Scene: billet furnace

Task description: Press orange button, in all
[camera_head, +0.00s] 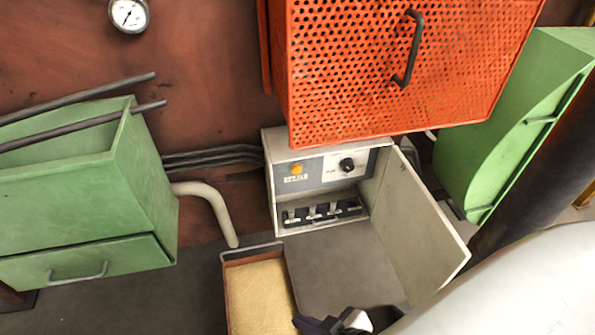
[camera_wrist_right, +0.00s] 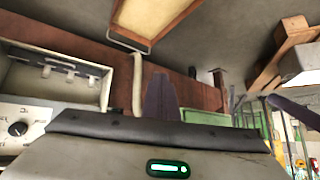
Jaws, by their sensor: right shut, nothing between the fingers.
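The orange button (camera_head: 297,169) is a small round cap on the upper left of the grey control box's front panel. The control box (camera_head: 281,151) stands against the wall with its door (camera_head: 418,228) swung open to the right. My right gripper (camera_head: 308,324) is at the bottom edge of the head view, partly cut off, below and apart from the button. It is shut and empty. The wrist view shows the box's knob and switches at the left (camera_wrist_right: 30,85); the orange button is not visible there. My left gripper is not in view.
A black knob (camera_head: 347,165) is right of the button, and lever switches (camera_head: 320,212) sit below. An orange perforated cover (camera_head: 400,70) overhangs the box. A sand-filled tray (camera_head: 258,290) lies in front. A green cabinet (camera_head: 85,200) stands left.

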